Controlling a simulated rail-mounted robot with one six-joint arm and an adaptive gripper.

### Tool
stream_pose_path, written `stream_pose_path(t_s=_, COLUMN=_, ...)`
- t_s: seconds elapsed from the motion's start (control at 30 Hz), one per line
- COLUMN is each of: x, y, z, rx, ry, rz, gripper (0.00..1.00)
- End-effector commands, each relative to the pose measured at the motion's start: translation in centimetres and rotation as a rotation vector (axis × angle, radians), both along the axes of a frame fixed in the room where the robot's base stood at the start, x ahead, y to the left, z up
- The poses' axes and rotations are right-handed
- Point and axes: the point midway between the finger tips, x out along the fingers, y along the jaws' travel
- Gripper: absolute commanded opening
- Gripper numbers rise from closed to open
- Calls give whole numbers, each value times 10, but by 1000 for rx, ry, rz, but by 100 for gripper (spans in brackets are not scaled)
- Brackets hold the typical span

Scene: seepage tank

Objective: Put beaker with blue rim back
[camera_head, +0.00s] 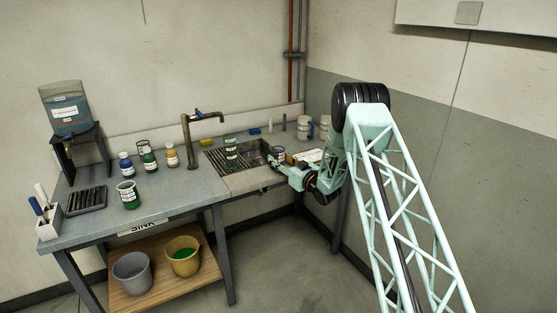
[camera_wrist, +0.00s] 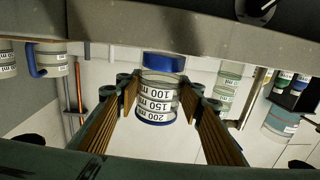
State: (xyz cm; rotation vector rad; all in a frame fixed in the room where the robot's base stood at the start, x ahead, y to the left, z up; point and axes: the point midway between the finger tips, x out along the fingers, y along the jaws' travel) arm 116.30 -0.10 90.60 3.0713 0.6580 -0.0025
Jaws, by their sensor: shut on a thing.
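The beaker with a blue rim (camera_wrist: 158,94) is clear, with black volume marks on white labels. It is between the two fingers of my gripper (camera_wrist: 158,105), which is shut on it. The wrist picture is upside down, so the blue rim at the beaker's lower end in the picture is its top. In the head view the small beaker (camera_head: 278,152) is at the end of my gripper (camera_head: 279,162), by the right side of the sink (camera_head: 250,158). I cannot tell whether its base touches the counter.
Pale containers (camera_head: 304,129) stand at the back right corner. Bottles (camera_head: 147,155) and another green beaker (camera_head: 128,195) stand on the left counter (camera_head: 95,228).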

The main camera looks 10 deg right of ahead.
Motion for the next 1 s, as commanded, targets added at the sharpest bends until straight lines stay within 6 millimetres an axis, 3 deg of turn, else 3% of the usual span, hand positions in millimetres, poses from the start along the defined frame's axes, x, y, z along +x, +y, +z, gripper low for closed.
stream_pose_path(t_s=0.2, x=0, y=0, z=-4, rx=0, ry=0, rz=0, gripper=22)
stream_pose_path(t_s=0.23, x=0, y=0, z=-3, rx=0, ry=0, rz=0, gripper=37)
stream_pose_path(t_s=0.37, x=0, y=0, z=-3, rx=0, ry=0, rz=0, gripper=48)
stream_pose_path(t_s=0.9, x=0, y=0, z=1, rx=0, ry=0, rz=0, gripper=48)
stream_pose_path(t_s=1.0, x=-7, y=-4, z=1, rx=1, ry=0, rz=-1, gripper=48)
